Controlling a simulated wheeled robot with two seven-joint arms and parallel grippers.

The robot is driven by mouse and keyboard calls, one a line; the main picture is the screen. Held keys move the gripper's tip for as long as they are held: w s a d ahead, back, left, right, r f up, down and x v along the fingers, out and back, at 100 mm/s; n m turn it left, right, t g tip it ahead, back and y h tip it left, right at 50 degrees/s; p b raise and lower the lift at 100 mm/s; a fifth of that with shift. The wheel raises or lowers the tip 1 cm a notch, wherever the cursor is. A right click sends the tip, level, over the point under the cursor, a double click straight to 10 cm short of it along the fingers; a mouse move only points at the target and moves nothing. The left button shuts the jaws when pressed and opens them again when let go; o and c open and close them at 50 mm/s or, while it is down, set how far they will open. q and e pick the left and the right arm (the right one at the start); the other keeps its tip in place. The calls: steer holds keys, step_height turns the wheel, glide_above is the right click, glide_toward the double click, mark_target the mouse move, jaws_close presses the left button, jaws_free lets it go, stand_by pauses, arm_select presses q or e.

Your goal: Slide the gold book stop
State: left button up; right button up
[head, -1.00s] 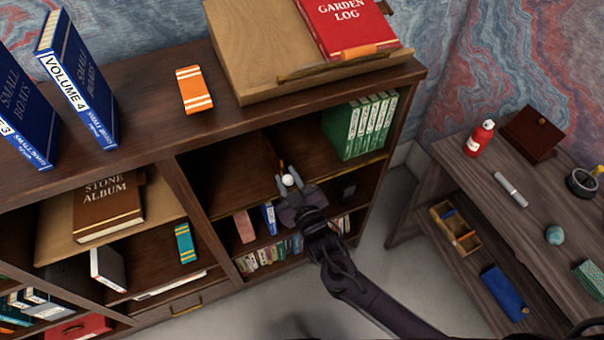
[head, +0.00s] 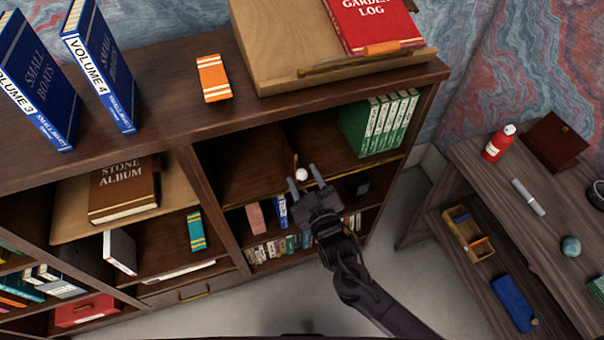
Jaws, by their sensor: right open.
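The gold book stop (head: 295,161) shows as a thin upright edge with a round white knob (head: 302,174) at its front. It stands on the upper shelf of the bookcase's right bay, at the gold front rail (head: 345,174). Bare shelf lies between it and the row of green books (head: 382,125) to its right. My right gripper (head: 305,181) is open in front of the stop, one finger on either side of the knob. I cannot tell whether a finger touches it. Part of the stop is hard to make out in the dark shelf. My left gripper is not in view.
A slanted wooden stand (head: 277,52) with a red book (head: 372,20) sits on the bookcase top (head: 170,98). A lower shelf beneath my gripper holds small books (head: 275,248). A side table (head: 555,220) with small items stands at the right.

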steer(key=v, duration=0.6)
steer(key=shift+b, duration=0.35)
steer(key=s+d+f+m+g+h, duration=0.1)
steer(key=s+d+f+g+h, duration=0.3)
steer(key=f, duration=0.6)
steer(key=s+d+f+m+g+y, duration=0.1)
steer(key=s+d+f, duration=0.1)
steer(key=d+f, duration=0.65)
steer(key=s+d+f+m+g+h, duration=0.1)
steer(key=s+d+f+g+h, duration=0.2)
steer(key=f, duration=1)
steer(key=s+d+f+m+g, duration=0.1)
steer(key=s+f, duration=0.3)
steer(key=s, duration=0.5)
steer(key=s+d+f+m+g, duration=0.1)
steer(key=s+f+g, duration=0.3)
steer(key=s, duration=0.5)
steer(key=s+d+f+m+g, duration=0.1)
steer(key=s+d+f+g, duration=0.1)
steer(key=s+f, duration=0.3)
steer(key=s+d, duration=0.1)
steer(key=s, duration=0.2)
steer(key=shift+s+f+g, duration=0.15)
steer(key=shift+s+g, duration=0.25)
